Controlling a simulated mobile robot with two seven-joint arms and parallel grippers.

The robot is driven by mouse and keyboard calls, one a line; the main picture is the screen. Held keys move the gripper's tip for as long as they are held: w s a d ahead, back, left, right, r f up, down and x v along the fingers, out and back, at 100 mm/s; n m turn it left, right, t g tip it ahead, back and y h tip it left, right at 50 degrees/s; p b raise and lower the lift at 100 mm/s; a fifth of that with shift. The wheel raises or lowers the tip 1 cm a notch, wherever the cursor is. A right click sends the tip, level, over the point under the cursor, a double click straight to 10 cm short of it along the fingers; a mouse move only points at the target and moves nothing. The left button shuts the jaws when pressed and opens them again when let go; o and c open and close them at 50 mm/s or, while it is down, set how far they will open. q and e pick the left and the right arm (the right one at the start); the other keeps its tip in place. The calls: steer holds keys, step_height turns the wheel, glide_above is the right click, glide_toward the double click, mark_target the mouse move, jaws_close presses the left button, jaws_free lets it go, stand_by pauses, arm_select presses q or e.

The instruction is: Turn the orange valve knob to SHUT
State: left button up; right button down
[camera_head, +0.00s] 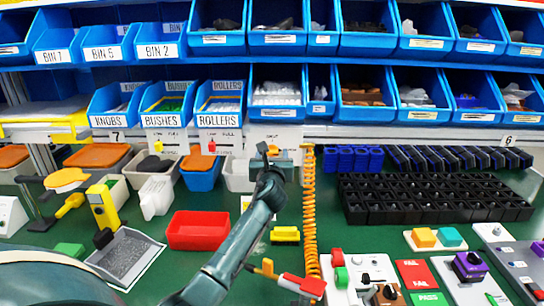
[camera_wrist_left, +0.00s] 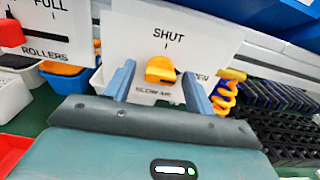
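The orange valve knob (camera_wrist_left: 160,68) sits on a white panel (camera_wrist_left: 206,42) marked SHUT above it. A partly hidden word at its right looks like OPEN. Where the knob points is hard to tell. In the head view the knob (camera_head: 273,149) is small and partly covered by my gripper. My left gripper (camera_wrist_left: 158,82) is open in front of the panel. Its two blue-grey fingers stand left and right of the knob, with a visible gap on each side. In the head view my left gripper (camera_head: 271,158) is at the end of the teal arm. My right gripper is not in view.
An orange coiled hose (camera_head: 310,200) hangs just right of the panel. Blue labelled bins (camera_head: 219,118) line the shelves above. A red tray (camera_head: 198,231) and a yellow block (camera_head: 285,235) lie on the green bench. Black racks (camera_head: 430,198) fill the right.

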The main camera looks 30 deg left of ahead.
arm_select(q)
steer(key=c, duration=0.7)
steer(key=shift+c, duration=1.3)
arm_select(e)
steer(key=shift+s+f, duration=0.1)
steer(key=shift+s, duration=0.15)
